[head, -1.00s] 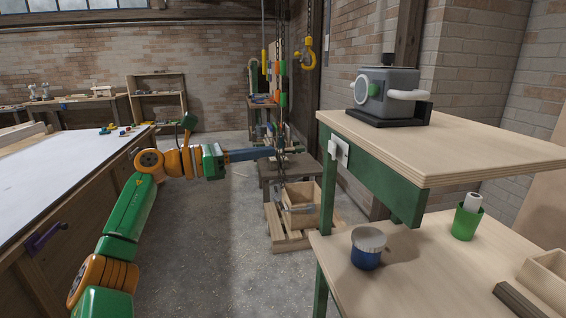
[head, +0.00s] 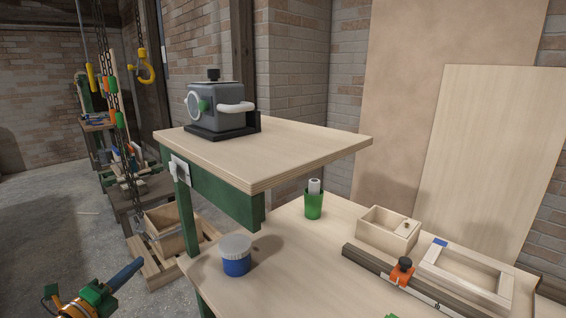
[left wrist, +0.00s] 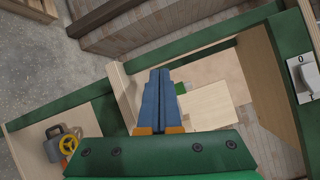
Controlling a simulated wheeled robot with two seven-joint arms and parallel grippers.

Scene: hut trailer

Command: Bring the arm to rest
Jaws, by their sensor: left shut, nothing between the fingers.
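My left gripper (head: 136,266) shows at the lower left of the head view, its blue fingers pointing up and to the right. In the left wrist view its two blue fingers (left wrist: 158,98) lie together, shut with nothing between them. The gripper is over the floor side, left of the wooden bench, and appears apart from it. Most of my left arm is cut off by the picture's lower edge. My right gripper is not in view.
The bench's upper shelf (head: 290,150) carries a grey machine (head: 222,106). Below are a blue tub (head: 237,262), green cup (head: 314,204) and wooden box (head: 376,232). A crate (head: 165,232) and hanging chains stand left. Floor at far left (head: 40,215) is clear.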

